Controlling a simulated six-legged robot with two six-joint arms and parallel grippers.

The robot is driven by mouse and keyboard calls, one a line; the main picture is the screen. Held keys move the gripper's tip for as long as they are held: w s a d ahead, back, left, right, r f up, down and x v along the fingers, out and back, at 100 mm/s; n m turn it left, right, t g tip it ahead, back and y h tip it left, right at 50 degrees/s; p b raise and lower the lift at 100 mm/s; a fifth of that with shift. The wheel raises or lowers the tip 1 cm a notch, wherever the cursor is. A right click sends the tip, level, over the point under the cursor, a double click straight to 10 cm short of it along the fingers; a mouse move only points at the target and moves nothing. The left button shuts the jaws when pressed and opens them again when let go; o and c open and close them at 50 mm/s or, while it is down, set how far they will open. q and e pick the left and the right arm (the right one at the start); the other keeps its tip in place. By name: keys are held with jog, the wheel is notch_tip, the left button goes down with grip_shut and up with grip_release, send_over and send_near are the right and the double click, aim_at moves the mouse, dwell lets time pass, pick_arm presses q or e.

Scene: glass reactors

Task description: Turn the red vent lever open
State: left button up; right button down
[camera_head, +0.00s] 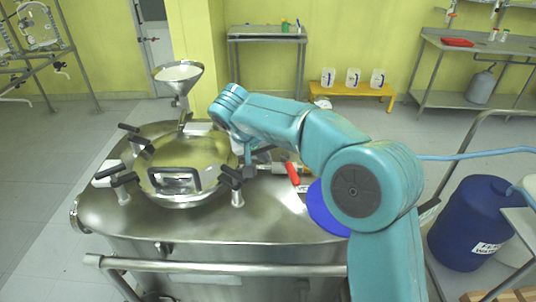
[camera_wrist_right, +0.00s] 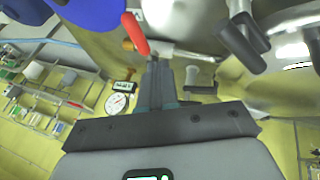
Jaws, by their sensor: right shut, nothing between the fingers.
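The red vent lever (camera_head: 292,173) sits on top of the steel reactor (camera_head: 210,232), to the right of its round lid, on a small metal valve. It stands slightly tilted, its upper end to the left. In the right wrist view the red lever (camera_wrist_right: 135,33) shows just beyond and left of my fingertips, apparently apart from them. My right gripper (camera_head: 250,172) reaches down from above between the lid and the lever; it is shut and empty, and the fingers (camera_wrist_right: 157,66) show together in the wrist view. Contact with the lever cannot be told. My left gripper is not in view.
The round lid (camera_head: 187,157) has several black-handled clamps around it. A steel funnel (camera_head: 178,77) stands behind. A blue disc (camera_head: 327,207) lies right of the lever, partly behind my arm. A rail (camera_head: 220,268) runs along the front. A blue drum (camera_head: 470,225) stands at right.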

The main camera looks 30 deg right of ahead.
aim_at(290, 168)
jog(key=d+f, duration=0.6)
jog(key=f, duration=0.2)
jog(key=shift+w+d+p, duration=0.2)
jog(key=shift+w+p, duration=0.05)
jog(key=shift+p, duration=0.05)
jog(key=shift+r, duration=0.1)
jog(key=shift+d, duration=0.1)
